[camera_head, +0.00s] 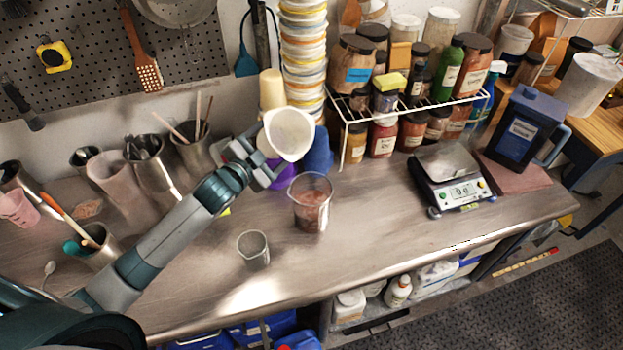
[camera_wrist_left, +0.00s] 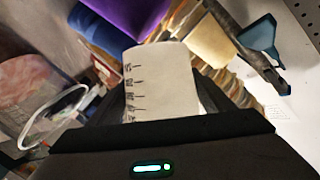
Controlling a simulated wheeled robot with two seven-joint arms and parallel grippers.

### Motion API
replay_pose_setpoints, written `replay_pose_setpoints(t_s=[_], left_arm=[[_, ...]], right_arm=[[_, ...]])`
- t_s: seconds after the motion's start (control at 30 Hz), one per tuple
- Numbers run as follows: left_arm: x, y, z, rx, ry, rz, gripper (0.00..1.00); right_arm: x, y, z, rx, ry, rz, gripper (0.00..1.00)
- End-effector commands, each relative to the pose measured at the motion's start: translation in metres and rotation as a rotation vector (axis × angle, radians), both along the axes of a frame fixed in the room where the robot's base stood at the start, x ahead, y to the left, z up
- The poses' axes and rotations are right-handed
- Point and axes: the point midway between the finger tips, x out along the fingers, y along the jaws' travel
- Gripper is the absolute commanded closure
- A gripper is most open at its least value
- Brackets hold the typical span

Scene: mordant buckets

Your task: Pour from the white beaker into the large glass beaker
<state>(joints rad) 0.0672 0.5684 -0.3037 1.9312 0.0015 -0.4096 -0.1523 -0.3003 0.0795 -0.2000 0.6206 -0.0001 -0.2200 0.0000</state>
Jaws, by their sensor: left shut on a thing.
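The white beaker (camera_head: 289,135) is held above the bench in the head view, with its open mouth turned partly toward the camera. In the left wrist view the white beaker (camera_wrist_left: 161,82) shows dark graduation marks and sits between my fingers. My left gripper (camera_head: 254,160) is shut on it. The large glass beaker (camera_head: 311,203) stands upright on the bench, below and slightly right of the white beaker, with reddish-brown contents. Its rim also shows blurred at the left of the wrist view (camera_wrist_left: 50,118). My right gripper is not in view.
A small glass beaker (camera_head: 254,250) stands nearer on the bench. Purple and blue cups (camera_head: 317,150) are behind my gripper. A wire rack of jars (camera_head: 420,105), a scale (camera_head: 449,180) and a dark blue jug (camera_head: 524,130) stand to the right. The front right bench is clear.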

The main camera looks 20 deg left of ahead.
Motion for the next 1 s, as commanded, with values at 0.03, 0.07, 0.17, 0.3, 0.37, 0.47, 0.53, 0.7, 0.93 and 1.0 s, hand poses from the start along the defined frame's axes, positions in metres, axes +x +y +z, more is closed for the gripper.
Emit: replay_pose_setpoints(t_s=[0.03, 0.07, 0.17, 0.3, 0.37, 0.47, 0.53, 0.7, 0.93, 1.0], left_arm=[[0.000, -0.001, -0.003, 0.000, -0.001, -0.001, 0.68], [0.000, -0.001, -0.003, 0.001, -0.001, -0.001, 0.68], [0.000, -0.001, -0.003, 0.002, -0.001, -0.001, 0.68], [0.000, -0.001, -0.002, 0.003, -0.002, 0.000, 0.68], [0.000, -0.001, -0.002, 0.004, -0.002, 0.000, 0.68], [0.000, -0.001, -0.002, 0.000, -0.001, -0.001, 0.68], [0.000, 0.000, -0.002, -0.007, 0.003, -0.001, 0.68], [0.000, 0.000, -0.001, -0.048, 0.027, -0.001, 0.68], [0.004, 0.007, 0.000, -0.155, 0.091, 0.001, 0.68], [0.006, 0.010, 0.001, -0.200, 0.115, 0.001, 0.68]], right_arm=[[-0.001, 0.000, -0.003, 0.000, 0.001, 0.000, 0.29], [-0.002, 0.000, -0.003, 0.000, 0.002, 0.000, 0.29], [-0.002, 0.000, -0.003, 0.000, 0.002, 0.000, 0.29], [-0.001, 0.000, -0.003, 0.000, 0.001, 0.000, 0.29], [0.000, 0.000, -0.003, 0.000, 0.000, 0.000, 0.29], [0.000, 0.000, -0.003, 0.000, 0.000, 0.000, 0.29], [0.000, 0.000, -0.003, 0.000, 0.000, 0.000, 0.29], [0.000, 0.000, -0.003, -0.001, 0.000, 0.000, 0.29], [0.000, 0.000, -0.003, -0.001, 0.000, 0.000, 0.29], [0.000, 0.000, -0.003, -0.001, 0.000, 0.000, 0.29]])
